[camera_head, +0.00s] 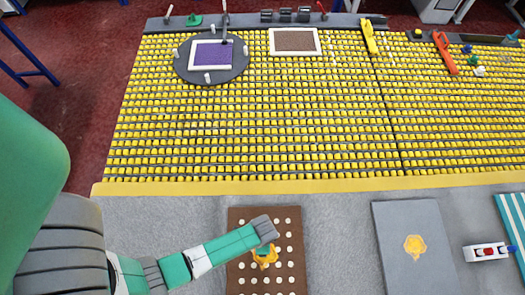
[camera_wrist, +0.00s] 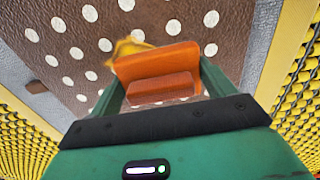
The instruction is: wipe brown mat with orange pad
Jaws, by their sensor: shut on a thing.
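The brown mat (camera_head: 236,245) with rows of white dots lies on the grey surface at the front, partly hidden by my arm. It also fills the top of the wrist view (camera_wrist: 60,30). My gripper (camera_head: 264,252) is over the mat's middle. In the wrist view, my gripper (camera_wrist: 158,82) is shut on the orange pad (camera_wrist: 158,65), held between its two fingers. A yellow-orange part (camera_wrist: 126,47) shows just behind the pad. I cannot tell whether the pad touches the mat.
A grey mat (camera_head: 395,260) with a yellow-orange emblem lies to the right. Beyond it are a small white, red and blue object (camera_head: 487,251) and a teal-striped mat (camera_head: 512,215). A wide bed of yellow rollers (camera_head: 260,130) fills the back, carrying a round grey disc (camera_head: 185,65) and a white frame (camera_head: 272,42).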

